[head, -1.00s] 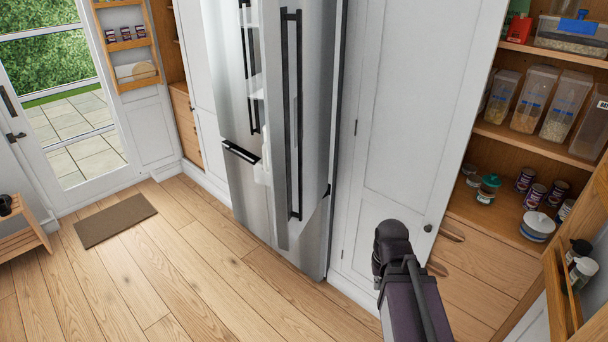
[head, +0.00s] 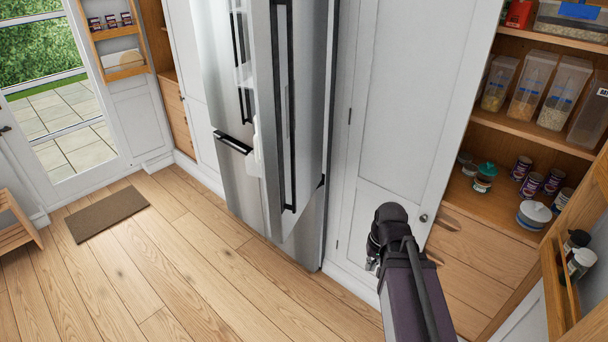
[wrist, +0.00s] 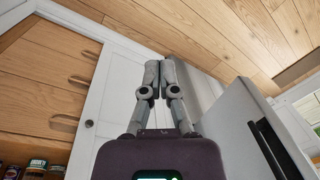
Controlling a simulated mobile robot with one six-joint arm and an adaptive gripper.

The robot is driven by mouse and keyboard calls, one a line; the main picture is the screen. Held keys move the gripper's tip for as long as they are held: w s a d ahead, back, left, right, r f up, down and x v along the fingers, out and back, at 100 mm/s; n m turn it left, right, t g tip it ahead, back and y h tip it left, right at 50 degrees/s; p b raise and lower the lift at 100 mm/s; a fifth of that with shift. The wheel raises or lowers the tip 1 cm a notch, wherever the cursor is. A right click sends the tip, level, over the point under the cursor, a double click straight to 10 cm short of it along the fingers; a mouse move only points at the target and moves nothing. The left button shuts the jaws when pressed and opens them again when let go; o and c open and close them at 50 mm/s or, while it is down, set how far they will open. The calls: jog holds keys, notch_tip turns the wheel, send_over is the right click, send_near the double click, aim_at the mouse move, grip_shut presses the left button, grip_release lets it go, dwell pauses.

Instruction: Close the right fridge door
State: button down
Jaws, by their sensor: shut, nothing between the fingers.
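The right fridge door (head: 308,130) stands partly open, swung out from the tall steel fridge, with a long black handle (head: 291,120) on its face. Shelves (head: 243,75) show past its left edge. The wrist view, turned over, shows the door (wrist: 238,112) on the right with its dark handle (wrist: 283,155). My gripper (wrist: 160,66) is shut and empty, its fingertips together, to the left of the door in that view and apart from it in the picture. In the head view my arm hides most of the gripper, right of the fridge.
A white cupboard door (head: 385,120) stands right of the fridge, beside an open pantry (head: 470,208) with jars and tins. A spice rack (head: 560,285) juts in at the lower right. The wooden floor (head: 200,270) before the fridge is clear. A brown mat (head: 107,214) lies left.

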aim_at(295, 171)
jog(key=w+a+y+b, duration=0.2)
jog(key=w+a+y, duration=0.3)
jog(key=w, duration=0.1)
jog(key=w+a+r+m+t+y+b, duration=0.2)
jog(key=w+r+m+t+y+b, duration=0.1)
jog(key=w+r+y, duration=0.7)
jog(key=w+r+t+b, duration=0.1)
jog(key=w+r+t, duration=0.1)
jog(key=w, duration=0.2)
jog(key=shift+w+m+t+y, duration=0.2)
jog(key=shift+m+t+y, duration=0.1)
jog(key=shift+y, duration=0.1)
jog(key=shift+a, duration=0.2)
jog(key=x, duration=1.3)
jog(key=shift+w+a, duration=0.1)
jog(key=shift+a, duration=0.25)
